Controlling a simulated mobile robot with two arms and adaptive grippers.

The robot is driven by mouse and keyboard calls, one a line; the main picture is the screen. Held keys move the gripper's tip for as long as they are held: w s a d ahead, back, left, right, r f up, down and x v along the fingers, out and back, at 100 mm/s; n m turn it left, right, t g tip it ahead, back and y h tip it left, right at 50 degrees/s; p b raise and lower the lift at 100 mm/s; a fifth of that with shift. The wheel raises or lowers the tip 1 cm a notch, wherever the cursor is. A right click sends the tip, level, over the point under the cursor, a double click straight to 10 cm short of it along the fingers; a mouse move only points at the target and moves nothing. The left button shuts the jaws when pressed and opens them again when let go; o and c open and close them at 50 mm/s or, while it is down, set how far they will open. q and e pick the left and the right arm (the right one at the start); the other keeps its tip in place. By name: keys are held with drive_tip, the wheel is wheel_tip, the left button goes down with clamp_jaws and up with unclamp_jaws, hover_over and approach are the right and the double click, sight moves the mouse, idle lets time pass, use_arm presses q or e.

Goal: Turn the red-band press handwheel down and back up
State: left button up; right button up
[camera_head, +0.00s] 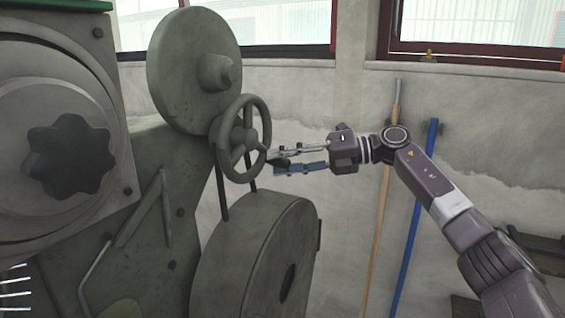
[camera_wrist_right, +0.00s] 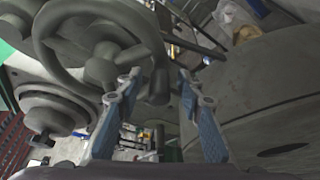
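The handwheel (camera_head: 240,138) is a grey-green spoked wheel on the right side of a large grey-green press (camera_head: 150,210). It also shows at the upper left of the right wrist view (camera_wrist_right: 100,62). I cannot make out a red band on the press. My right gripper (camera_head: 272,158) is at the wheel's right rim. In the right wrist view its two blue-grey fingers (camera_wrist_right: 158,88) are spread apart, with a short knob-like part of the wheel near the gap between the tips. I cannot tell whether they touch it.
A large round disc (camera_head: 215,65) stands above and behind the wheel, and a big drum housing (camera_head: 260,265) sits below it. A black lobed knob (camera_head: 70,158) is at the left. A wooden pole (camera_head: 382,200) and a blue pole (camera_head: 415,220) lean on the wall at right.

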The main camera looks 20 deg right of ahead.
drive_tip(key=v, duration=1.2)
idle(0.3)
